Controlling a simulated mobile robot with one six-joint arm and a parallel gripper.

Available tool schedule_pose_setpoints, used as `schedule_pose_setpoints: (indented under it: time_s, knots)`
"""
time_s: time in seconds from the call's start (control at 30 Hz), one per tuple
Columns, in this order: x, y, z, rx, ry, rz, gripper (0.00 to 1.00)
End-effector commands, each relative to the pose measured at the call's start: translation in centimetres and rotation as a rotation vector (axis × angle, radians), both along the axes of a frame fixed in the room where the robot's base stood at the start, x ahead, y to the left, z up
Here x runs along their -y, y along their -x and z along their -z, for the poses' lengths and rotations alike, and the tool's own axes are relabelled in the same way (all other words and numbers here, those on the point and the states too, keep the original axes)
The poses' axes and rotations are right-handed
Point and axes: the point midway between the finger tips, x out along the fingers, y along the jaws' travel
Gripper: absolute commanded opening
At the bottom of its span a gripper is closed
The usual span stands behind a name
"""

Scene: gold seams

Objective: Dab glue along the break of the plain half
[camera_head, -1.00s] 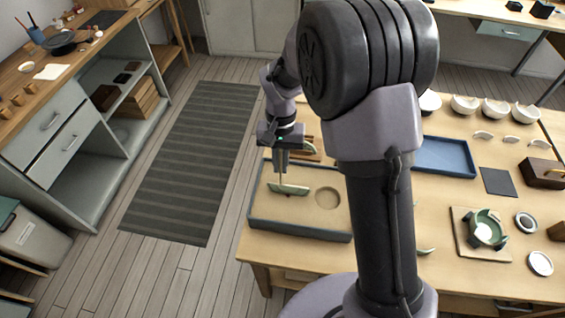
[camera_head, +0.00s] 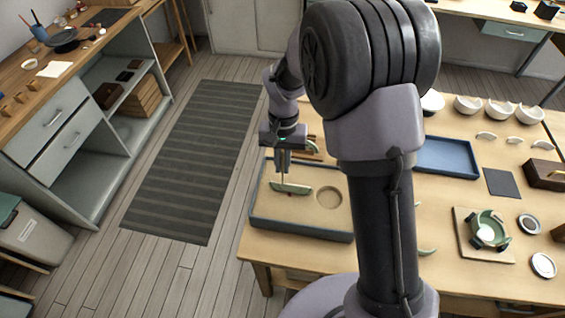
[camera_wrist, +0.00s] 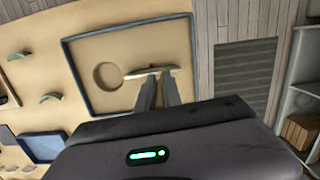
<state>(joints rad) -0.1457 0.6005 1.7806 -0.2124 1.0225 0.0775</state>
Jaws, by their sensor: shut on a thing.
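My gripper (camera_head: 283,168) points down over a sand-coloured tray with a dark rim (camera_head: 300,228). In the wrist view, the piece's pale edge (camera_wrist: 150,72) shows just beyond my fingers (camera_wrist: 159,92), and the stick is not clear.
A blue tray (camera_head: 445,156), a dark square mat (camera_head: 502,183) and a green piece in a clamp stand (camera_head: 488,230) are on the right of the table. White bowls (camera_head: 467,106) line the back. A striped floor mat (camera_head: 195,160) lies left of the table.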

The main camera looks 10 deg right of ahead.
Motion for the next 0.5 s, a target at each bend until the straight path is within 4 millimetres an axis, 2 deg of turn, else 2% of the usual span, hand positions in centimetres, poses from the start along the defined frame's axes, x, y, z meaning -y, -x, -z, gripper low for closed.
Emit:
schedule_pose_setpoints:
  time_s: [0.5]
  knots:
    - [-0.19,-0.07,-0.44,0.000,0.000,-0.001,0.00]
